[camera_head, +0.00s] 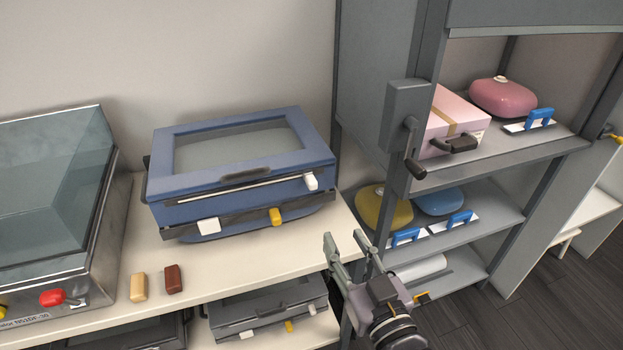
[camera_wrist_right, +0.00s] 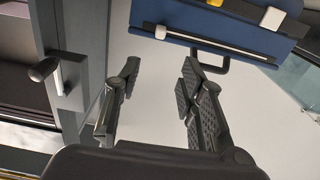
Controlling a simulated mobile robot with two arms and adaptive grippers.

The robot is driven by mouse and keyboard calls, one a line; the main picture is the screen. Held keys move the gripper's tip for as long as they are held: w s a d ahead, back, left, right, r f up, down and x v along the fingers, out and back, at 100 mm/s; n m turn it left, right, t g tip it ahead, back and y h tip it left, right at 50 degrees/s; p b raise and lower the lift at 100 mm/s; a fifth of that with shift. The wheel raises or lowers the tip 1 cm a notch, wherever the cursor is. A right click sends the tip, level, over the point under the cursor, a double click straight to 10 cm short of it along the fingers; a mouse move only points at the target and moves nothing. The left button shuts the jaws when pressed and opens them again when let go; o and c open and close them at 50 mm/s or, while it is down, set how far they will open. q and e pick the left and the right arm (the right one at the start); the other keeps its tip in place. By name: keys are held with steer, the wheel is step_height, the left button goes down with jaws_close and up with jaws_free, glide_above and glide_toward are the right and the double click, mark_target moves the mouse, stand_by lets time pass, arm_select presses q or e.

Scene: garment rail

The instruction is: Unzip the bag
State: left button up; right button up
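A blue bag (camera_head: 180,212) shaped like a flat case, with a clear window on top, sits on the counter. A pale zip line (camera_head: 240,191) runs along its front, with a white pull (camera_head: 311,181) at its right end. The wrist view, turned over, shows the bag (camera_wrist_right: 215,22) at the top and the pull (camera_wrist_right: 160,32) at the left end of the line. My right gripper (camera_head: 345,246) is open and empty, in front of and below the bag's right side, apart from it. Its spread fingers also show in the wrist view (camera_wrist_right: 159,90). My left gripper is out of view.
A grey cabinet post with a dark crank (camera_head: 413,160) stands right of the bag. Shelves beyond hold pink, yellow and blue rounded items. A glass-lidded box (camera_head: 60,190) and two small blocks (camera_head: 173,279) are at left. A grey case (camera_head: 270,310) lies below the counter.

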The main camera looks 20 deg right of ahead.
glide_toward(314, 187)
steer(key=w, duration=0.9)
steer(key=shift+a, duration=0.1)
steer(key=shift+w, duration=0.6)
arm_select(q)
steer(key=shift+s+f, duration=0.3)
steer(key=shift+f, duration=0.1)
arm_select(e)
steer(key=shift+c, duration=0.2)
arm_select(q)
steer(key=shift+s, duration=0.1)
arm_select(e)
jaws_close()
